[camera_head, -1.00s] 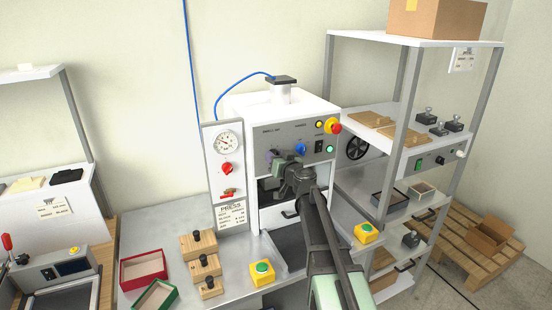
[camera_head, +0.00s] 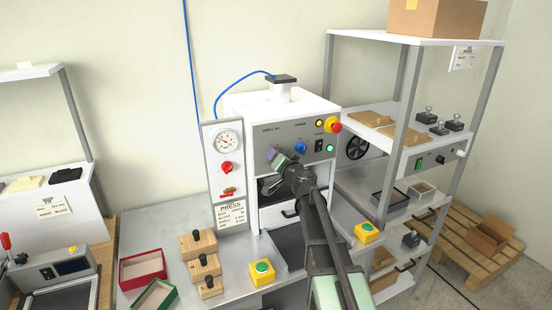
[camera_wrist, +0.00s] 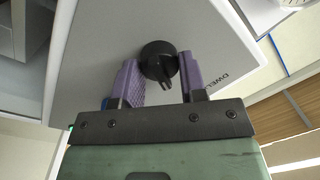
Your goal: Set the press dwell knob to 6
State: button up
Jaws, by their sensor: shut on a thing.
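The press dwell knob (camera_wrist: 159,62) is round and black, on a grey panel with part of the word DWELL beside it in the wrist view. My gripper (camera_wrist: 160,84) has its two purple fingers on either side of the knob, shut on it. In the head view my gripper (camera_head: 276,158) is at the left part of the press front panel (camera_head: 313,157) and hides the knob. The number the knob points to cannot be read.
The panel also carries a blue knob (camera_head: 300,148), a red emergency button (camera_head: 334,126) on yellow and a green button (camera_head: 330,149). A gauge panel (camera_head: 212,171) stands left of the press. Wooden blocks (camera_head: 193,246) and a red tray (camera_head: 124,279) lie on the bench.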

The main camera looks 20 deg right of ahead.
jog(key=m, duration=0.5)
jog(key=shift+f+m+h, duration=0.1)
jog(key=shift+m+h, duration=0.2)
jog(key=shift+m, duration=0.1)
jog(key=shift+m+t+b, duration=0.3)
jog(key=shift+m+b, duration=0.1)
jog(key=shift+m, duration=1.9)
jog(key=o, duration=0.9)
jog(key=s, duration=1)
jog(key=shift+s+d+f+b, duration=0.35)
jog(key=shift+s+f, duration=0.05)
